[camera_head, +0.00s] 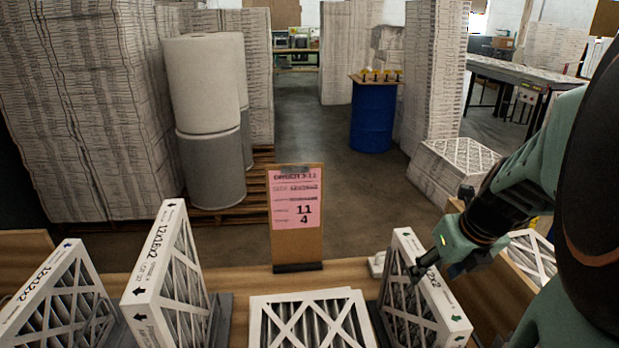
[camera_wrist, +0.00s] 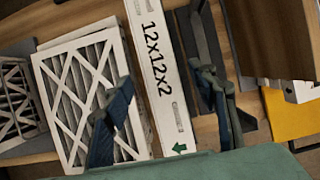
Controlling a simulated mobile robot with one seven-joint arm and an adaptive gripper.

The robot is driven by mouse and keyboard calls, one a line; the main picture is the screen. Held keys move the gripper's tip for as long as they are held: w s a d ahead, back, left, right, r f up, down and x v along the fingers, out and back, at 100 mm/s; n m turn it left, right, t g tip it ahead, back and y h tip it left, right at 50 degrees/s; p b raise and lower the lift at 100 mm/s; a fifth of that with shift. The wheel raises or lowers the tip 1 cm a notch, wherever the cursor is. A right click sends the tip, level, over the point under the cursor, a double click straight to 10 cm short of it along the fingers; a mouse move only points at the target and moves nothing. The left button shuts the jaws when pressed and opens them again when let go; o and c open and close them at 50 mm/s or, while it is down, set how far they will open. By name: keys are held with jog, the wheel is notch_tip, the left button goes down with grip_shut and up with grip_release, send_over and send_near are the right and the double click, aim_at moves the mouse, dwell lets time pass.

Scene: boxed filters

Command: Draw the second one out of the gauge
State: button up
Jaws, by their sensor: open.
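A white-framed filter marked 12x12x2 (camera_head: 428,300) stands on edge at the right of the bench. Its printed edge shows in the wrist view (camera_wrist: 158,75). My gripper (camera_head: 418,268) is open at its top edge. In the wrist view one finger of my gripper (camera_wrist: 163,85) is on each side of the printed edge, with gaps visible. A dark grey plate (camera_wrist: 243,122) lies beside the filter; I cannot tell whether it is the gauge. Another filter (camera_head: 312,318) lies flat to the left, also in the wrist view (camera_wrist: 78,95).
A clipboard with a pink order sheet (camera_head: 296,205) stands at the bench's back edge. Beyond are stacked cartons (camera_head: 85,100), white rolls (camera_head: 205,110) and a blue drum (camera_head: 372,120).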

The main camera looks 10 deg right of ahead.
aim_at(420, 289)
jog(key=x, duration=1)
jog(key=shift+f+b, duration=0.1)
jog(key=shift+b, duration=0.3)
grip_shut()
jog(key=shift+r+p, duration=2.75)
jog(key=shift+r, duration=1.3)
